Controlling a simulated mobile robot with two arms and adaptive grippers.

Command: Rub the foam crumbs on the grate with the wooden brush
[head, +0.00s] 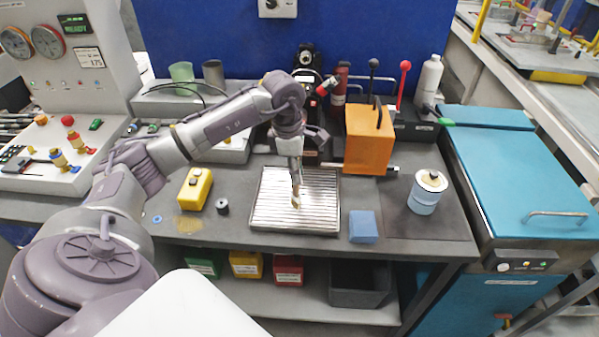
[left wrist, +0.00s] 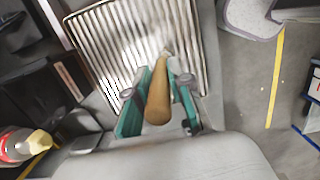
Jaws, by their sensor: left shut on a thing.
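The metal grate (head: 268,205) lies on the grey bench, a square tray of parallel slats; it also fills the upper left of the left wrist view (left wrist: 105,45). My left gripper (head: 296,192) is over the grate, right of its middle. In the left wrist view its two teal fingers (left wrist: 158,100) are shut on the wooden brush (left wrist: 158,98), whose tan handle points toward the camera. The brush's lower end (head: 297,206) is at or just above the slats; contact cannot be told. Foam crumbs are too small to make out. My right gripper is not in view.
A blue block (head: 363,227) sits right of the grate, and a blue-and-white canister (head: 427,192) stands further right. An orange box (head: 369,140) with levers stands behind. A yellow push-button box (head: 195,189) and a small black knob (head: 222,206) lie to the left.

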